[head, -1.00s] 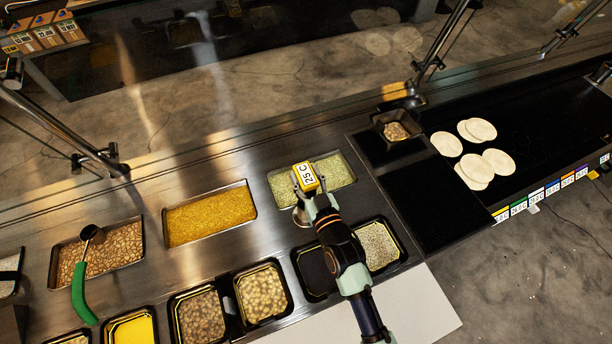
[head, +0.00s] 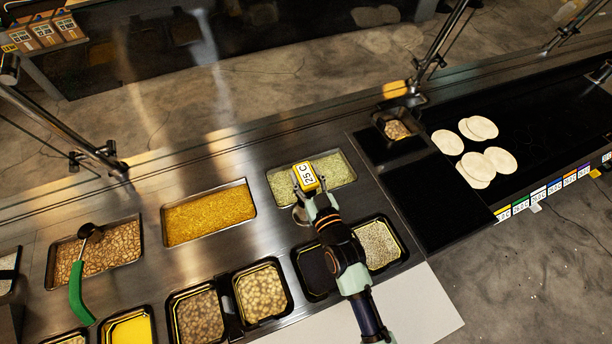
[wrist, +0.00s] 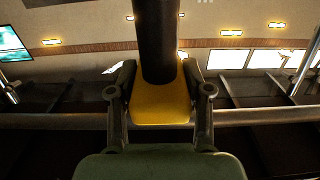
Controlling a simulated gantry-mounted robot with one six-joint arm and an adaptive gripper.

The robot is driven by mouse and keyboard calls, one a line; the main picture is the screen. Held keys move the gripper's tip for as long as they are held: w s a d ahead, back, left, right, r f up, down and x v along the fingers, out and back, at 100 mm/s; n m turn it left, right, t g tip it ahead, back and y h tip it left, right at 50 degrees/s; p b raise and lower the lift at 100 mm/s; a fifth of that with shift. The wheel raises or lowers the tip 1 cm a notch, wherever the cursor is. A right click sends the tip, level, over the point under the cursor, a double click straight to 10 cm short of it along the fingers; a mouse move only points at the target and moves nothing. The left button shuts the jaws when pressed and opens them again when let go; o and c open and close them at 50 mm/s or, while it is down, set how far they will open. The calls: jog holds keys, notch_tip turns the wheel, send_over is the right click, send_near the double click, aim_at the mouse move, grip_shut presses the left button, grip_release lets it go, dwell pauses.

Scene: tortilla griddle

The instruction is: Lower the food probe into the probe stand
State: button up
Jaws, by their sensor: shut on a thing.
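The food probe (head: 306,177) is a yellow block with a white display reading about 25 C. In the head view it is over the far tray of pale green shreds. My gripper (head: 304,190) is shut on it. In the wrist view the probe's yellow body (wrist: 161,104) sits between the two fingers, with a dark cylinder rising above it. A small shiny round metal piece (head: 300,215) shows just below and left of my gripper; it may be the probe stand, but my gripper partly covers it. The probe's lower end is hidden.
Beside the green tray (head: 352,163) is a tray of yellow shreds (head: 209,214). Black-rimmed bins, including one of potatoes (head: 262,293), line the near edge. A green-handled ladle (head: 78,292) rests in the bean tray. Tortillas (head: 500,161) lie on the dark griddle at right.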

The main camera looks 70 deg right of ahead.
jog(key=shift+f+b, duration=2.55)
jog(key=shift+f, duration=0.15)
dwell(2.9)
jog(key=o, duration=1.1)
jog(key=shift+o, duration=0.2)
jog(key=v, duration=1.2)
jog(key=shift+w, duration=0.1)
